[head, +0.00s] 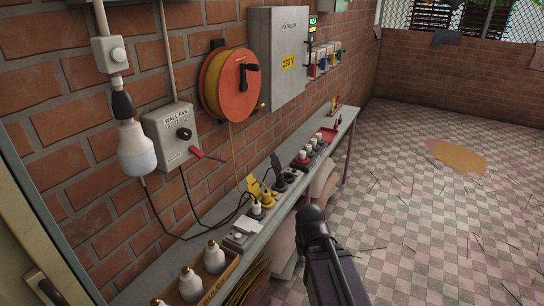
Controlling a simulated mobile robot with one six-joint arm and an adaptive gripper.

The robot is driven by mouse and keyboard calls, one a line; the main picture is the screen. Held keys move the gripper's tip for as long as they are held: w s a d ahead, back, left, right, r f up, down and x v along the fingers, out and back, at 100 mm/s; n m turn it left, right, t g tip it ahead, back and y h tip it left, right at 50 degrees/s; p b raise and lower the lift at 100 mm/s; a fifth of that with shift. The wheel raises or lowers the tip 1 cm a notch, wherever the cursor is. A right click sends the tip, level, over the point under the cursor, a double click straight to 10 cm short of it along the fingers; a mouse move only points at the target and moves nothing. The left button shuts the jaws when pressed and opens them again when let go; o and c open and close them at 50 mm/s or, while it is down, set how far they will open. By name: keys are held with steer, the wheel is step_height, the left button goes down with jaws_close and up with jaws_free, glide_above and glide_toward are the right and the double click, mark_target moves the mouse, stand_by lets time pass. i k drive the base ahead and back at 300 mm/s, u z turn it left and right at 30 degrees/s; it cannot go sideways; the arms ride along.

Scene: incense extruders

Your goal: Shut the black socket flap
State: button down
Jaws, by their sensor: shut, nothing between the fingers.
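A row of sockets sits on the narrow grey bench (345,127) along the brick wall. A dark flap (276,163) stands raised behind a black socket (281,184); it looks like the black socket flap and looks open. Beside it, nearer to me, a yellow flap (254,186) stands raised behind a yellow socket (267,199). My gripper (313,214) is a dark shape at lower centre, shut and empty. It appears in front of the bench's front edge, to the right of and nearer than the black socket, apart from it. Its fingers are hard to make out.
A wooden box of white bulbs (214,257) stands at the bench's near end. Black cables cross the bench to a white plug block (243,235). Further along are a strip with white-topped items (302,157) and a red tray (328,134). The tiled floor (420,200) at right is mostly open.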

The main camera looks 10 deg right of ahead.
mark_target(274, 162)
steer(key=u, duration=0.15)
steer(key=i, duration=1.1)
steer(key=z, duration=0.1)
